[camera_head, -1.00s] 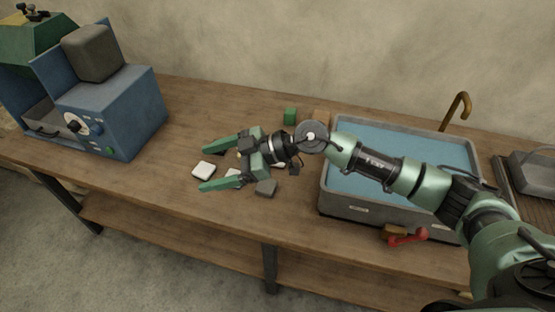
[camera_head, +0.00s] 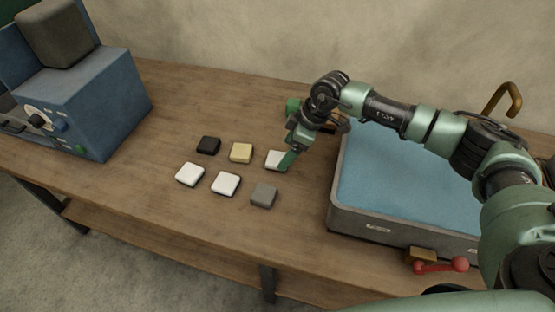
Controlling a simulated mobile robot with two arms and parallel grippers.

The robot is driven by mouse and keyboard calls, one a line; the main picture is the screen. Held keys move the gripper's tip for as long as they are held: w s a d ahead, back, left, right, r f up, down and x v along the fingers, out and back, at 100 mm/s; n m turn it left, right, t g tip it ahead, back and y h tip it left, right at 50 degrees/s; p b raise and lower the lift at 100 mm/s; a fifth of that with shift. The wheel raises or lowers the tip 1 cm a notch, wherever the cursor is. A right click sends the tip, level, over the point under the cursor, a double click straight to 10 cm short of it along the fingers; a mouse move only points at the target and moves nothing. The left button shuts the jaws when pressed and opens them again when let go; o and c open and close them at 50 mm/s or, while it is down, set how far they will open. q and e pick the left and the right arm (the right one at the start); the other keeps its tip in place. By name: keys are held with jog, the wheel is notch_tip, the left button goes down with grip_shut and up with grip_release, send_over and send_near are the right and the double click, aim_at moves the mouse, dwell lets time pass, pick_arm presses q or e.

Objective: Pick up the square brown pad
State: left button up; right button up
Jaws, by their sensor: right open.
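Several square pads lie in two rows on the table. None shows as clearly brown. The nearest in colour is a pale yellow-tan pad (camera_head: 241,153) in the back row, between a black pad (camera_head: 208,145) and a white pad (camera_head: 274,158). The front row has a white pad (camera_head: 190,174), another white pad (camera_head: 226,184) and a grey pad (camera_head: 264,195). My right gripper (camera_head: 287,161) is open and points down, its green finger partly covering the right-hand white pad. I cannot tell whether it touches it. My left gripper is out of view.
A blue machine (camera_head: 98,95) stands on the left. Wooden table (camera_head: 130,195) is clear around the pads.

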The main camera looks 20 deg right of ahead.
aim_at(278, 159)
jog(key=x, duration=0.3)
jog(key=shift+w+a+r+p, duration=0.1)
jog(key=shift+a+r+p, duration=0.1)
jog(key=shift+a+p, duration=0.1)
jog(key=shift+x, duration=0.8)
jog(key=shift+d, duration=0.1)
jog(key=c, duration=1.5)
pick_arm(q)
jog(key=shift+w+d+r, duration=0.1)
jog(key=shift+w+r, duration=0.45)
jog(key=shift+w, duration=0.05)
pick_arm(e)
jog(key=shift+r, duration=0.15)
